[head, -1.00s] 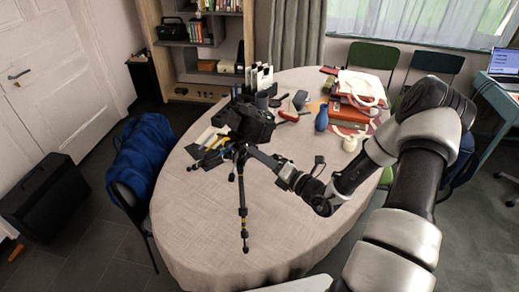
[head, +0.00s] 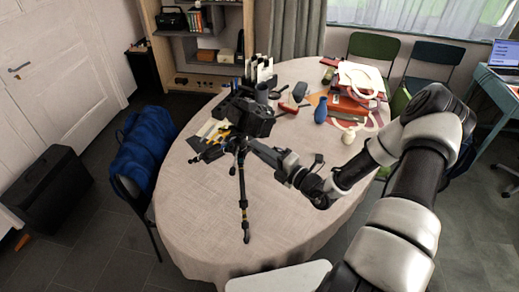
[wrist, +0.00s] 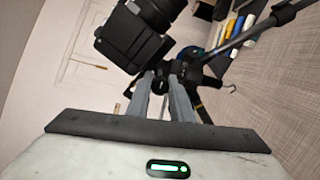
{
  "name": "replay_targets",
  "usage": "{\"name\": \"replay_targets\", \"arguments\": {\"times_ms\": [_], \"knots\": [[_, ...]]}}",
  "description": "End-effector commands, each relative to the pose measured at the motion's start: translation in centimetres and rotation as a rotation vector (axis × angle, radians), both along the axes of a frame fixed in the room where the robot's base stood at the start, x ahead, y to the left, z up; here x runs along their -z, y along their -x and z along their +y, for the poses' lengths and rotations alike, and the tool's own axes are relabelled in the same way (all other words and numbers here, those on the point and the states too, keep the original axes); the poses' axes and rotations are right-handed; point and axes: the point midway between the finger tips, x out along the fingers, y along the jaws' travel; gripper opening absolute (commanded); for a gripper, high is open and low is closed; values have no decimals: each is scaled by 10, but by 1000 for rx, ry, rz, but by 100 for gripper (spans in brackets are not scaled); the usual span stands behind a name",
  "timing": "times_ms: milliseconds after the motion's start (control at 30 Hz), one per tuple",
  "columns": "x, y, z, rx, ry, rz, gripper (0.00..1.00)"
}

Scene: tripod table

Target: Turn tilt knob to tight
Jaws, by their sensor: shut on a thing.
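A black camera (head: 252,118) sits on top of a black tripod (head: 243,205) that stands on the oval table. The camera (wrist: 135,38) also shows large and tilted in the wrist view. My gripper (head: 249,144) reaches in from the right to the tripod head, just below the camera. In the wrist view, my gripper's two fingers (wrist: 165,76) close on a small dark part at the tripod head, which I take to be the tilt knob. The fingers hide most of the knob, and its marking cannot be read.
The table (head: 205,225) has a light cloth. A blue vase (head: 320,111), a red box (head: 346,107) and several small items lie towards the back. The table's front is mostly clear.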

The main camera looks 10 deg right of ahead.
Motion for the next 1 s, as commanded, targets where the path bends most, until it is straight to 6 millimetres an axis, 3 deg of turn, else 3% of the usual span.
{"name": "replay_targets", "arguments": {"times_ms": [200,233,333,667,1000], "knots": [[0,0,0,0,-1,1,0],[0,0,0,0,-1,1,25],[0,0,0,0,0,0,39],[1,0,0,-1,34,-25,39],[8,0,1,-3,446,-306,39]]}}
